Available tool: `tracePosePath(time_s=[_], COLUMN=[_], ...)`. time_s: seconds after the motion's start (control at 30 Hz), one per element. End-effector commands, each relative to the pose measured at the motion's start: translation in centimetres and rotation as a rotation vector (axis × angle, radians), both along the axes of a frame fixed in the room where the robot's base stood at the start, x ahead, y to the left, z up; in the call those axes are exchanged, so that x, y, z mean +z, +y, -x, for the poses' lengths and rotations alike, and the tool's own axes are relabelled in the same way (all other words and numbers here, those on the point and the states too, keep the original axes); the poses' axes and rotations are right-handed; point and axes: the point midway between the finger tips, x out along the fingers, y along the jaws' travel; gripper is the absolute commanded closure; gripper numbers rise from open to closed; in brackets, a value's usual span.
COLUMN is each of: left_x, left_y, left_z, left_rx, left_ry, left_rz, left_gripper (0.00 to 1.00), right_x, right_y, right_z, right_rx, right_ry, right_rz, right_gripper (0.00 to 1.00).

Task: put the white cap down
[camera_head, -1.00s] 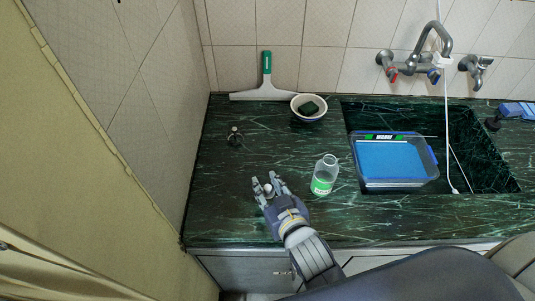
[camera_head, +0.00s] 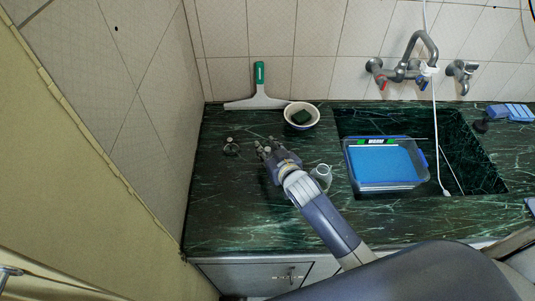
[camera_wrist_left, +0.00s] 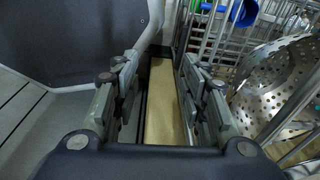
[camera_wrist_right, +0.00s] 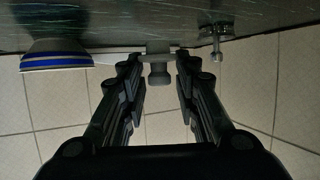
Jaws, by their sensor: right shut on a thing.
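My right gripper (camera_head: 265,149) is over the left part of the dark green counter, shut on the white cap (camera_wrist_right: 158,72). The cap looks grey in shadow between the fingertips in the right wrist view; in the head view the fingers mostly hide it. The clear bottle (camera_head: 322,173) stands on the counter just right of my right wrist, its lower part hidden by the arm. My left gripper (camera_wrist_left: 158,70) shows only in the left wrist view. Its fingers are wide apart and empty, with a tan surface beyond them.
A small metal fitting (camera_head: 232,147) lies left of my right gripper. A bowl with a dark sponge (camera_head: 301,116) and a green-handled squeegee (camera_head: 259,100) are behind it. The front left counter is clear.

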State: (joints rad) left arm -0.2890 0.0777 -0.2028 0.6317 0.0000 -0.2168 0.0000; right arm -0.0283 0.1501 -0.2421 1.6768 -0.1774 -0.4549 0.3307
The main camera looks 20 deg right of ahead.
Motion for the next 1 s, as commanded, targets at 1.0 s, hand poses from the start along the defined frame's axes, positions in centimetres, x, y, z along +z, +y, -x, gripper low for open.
tracePosePath(time_s=[1.0], left_x=[0.3], left_y=[0.5], left_z=[1.4], left_rx=[0.003], left_ry=[0.022], left_rz=[-0.007], left_gripper=[0.6], right_x=[-3.4], right_y=[0.1], right_z=[0.1], right_rx=[0.0], right_ry=[0.003], right_rz=[0.0], right_gripper=[0.51])
